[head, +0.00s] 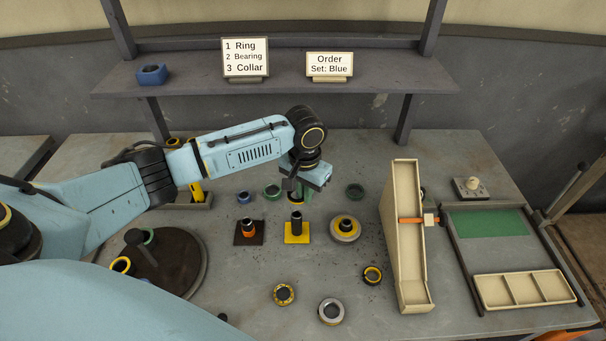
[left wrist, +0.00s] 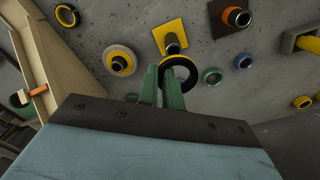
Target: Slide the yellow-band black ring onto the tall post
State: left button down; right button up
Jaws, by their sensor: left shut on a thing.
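The yellow-band black ring (left wrist: 194,76) is in my left gripper (left wrist: 161,85), which is shut on one side of its rim in the left wrist view. In the head view the left gripper (head: 297,191) points down just behind the tall post, and the ring is mostly hidden there. The tall black post (head: 296,220) stands upright on a yellow square base (head: 297,239); it also shows in the left wrist view (left wrist: 172,44). The ring appears beside the post, not around it. Its height above the table is hard to tell. My right gripper is not in view.
A shorter post with an orange band (head: 248,226) stands to the left, and a round yellow-grey piece (head: 345,229) to the right. A beige slanted chute (head: 405,240) stands farther right. Loose rings, including a yellow one (head: 284,293) and a grey one (head: 331,311), lie in front.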

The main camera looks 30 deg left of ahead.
pick_arm(q)
notch_tip(320, 180, down, 7)
jog(key=b, duration=0.4)
jog(key=shift+a+r, duration=0.15)
jog(key=shift+a, duration=0.05)
dwell(0.3)
jog(key=shift+p, duration=0.9)
dwell(1.1)
jog(key=shift+f+b, duration=0.3)
jog(key=shift+f, duration=0.35)
jog(key=shift+s+f, duration=0.1)
